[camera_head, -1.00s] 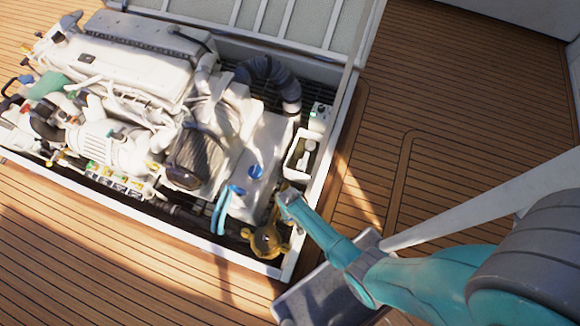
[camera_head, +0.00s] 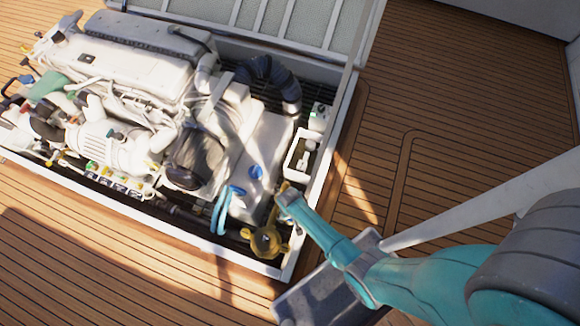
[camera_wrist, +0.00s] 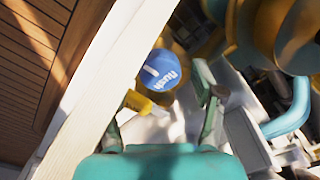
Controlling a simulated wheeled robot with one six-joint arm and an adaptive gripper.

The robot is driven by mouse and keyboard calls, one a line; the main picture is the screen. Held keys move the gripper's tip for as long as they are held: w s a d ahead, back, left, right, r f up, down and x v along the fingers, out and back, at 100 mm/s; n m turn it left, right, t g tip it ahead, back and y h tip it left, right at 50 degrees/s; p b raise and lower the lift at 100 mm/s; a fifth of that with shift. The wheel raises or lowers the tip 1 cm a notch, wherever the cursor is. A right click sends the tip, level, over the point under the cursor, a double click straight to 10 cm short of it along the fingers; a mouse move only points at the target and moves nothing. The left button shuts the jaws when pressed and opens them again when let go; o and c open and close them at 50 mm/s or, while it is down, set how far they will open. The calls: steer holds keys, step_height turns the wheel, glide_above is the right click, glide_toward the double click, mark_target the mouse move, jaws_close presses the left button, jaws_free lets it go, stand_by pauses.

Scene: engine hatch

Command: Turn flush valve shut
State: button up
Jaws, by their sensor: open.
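A round blue cap marked "flush" (camera_wrist: 162,71) shows in the wrist view beside the pale hatch edge. A yellow lever (camera_wrist: 139,102) with a pale end sits just below the cap, in the space between my fingers. My gripper (camera_wrist: 160,112) is open, one finger on each side of that space. I cannot tell whether a finger touches the lever. In the head view my gripper (camera_head: 284,198) reaches down at the front right corner of the engine hatch; its fingers and the flush cap are too small or hidden there to make out.
A brass fitting (camera_head: 265,241) lies just below my gripper in the head view. A blue hose (camera_head: 219,216) is to its left, and a white open box (camera_head: 301,154) is above it. The hatch rim (camera_head: 318,188) runs close on the right, with deck beyond.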

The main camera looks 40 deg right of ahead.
steer(key=shift+r, duration=0.1)
step_height(320, 180, up, 12)
stand_by(0.6)
stand_by(0.4)
steer(key=shift+s, duration=0.1)
